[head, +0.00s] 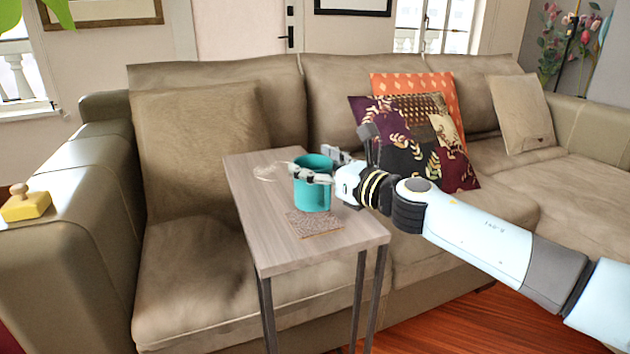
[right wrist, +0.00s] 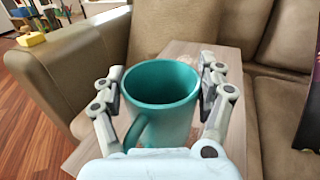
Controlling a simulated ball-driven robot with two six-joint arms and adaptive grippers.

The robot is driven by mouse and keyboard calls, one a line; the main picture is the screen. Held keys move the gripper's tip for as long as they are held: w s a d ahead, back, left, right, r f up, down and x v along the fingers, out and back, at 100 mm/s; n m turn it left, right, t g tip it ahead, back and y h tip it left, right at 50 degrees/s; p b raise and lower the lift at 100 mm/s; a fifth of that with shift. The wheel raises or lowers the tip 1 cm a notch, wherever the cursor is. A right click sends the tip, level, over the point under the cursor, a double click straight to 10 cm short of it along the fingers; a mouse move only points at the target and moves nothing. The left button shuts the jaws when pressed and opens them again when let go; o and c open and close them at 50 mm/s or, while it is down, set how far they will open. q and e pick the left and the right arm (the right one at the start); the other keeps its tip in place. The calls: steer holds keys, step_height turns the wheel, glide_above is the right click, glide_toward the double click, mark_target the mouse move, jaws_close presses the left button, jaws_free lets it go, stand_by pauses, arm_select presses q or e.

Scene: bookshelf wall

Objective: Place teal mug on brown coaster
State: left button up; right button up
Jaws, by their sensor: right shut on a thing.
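The teal mug (head: 313,192) is upright above the wooden side table, behind the coaster in the head view. My right gripper (head: 312,177) is shut on the mug, with a finger on either side of it. In the right wrist view the mug (right wrist: 160,95) sits between the two fingers, its handle toward my wrist. I cannot tell whether the mug touches the table. The brown coaster (head: 315,224) lies flat near the table's front part, with no object on it. My left gripper is not in view.
The narrow side table (head: 275,255) stands before a tan sofa (head: 195,270). A clear glass-like thing (head: 268,172) is on the table left of the mug. Patterned cushions (head: 420,140) rest on the sofa behind my right arm. A yellow object (head: 25,204) sits on the left armrest.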

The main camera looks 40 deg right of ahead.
mark_target(316, 198)
step_height(316, 198, down, 4)
steer(key=b, duration=0.3)
steer(key=shift+r, duration=0.15)
steer(key=o, duration=1.3)
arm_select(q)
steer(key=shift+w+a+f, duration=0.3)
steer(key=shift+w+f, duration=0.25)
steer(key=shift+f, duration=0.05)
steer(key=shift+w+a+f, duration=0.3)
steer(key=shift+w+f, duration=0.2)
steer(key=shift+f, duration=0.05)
arm_select(e)
steer(key=o, duration=0.4)
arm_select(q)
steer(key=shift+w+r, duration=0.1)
arm_select(e)
steer(key=shift+o, duration=0.2)
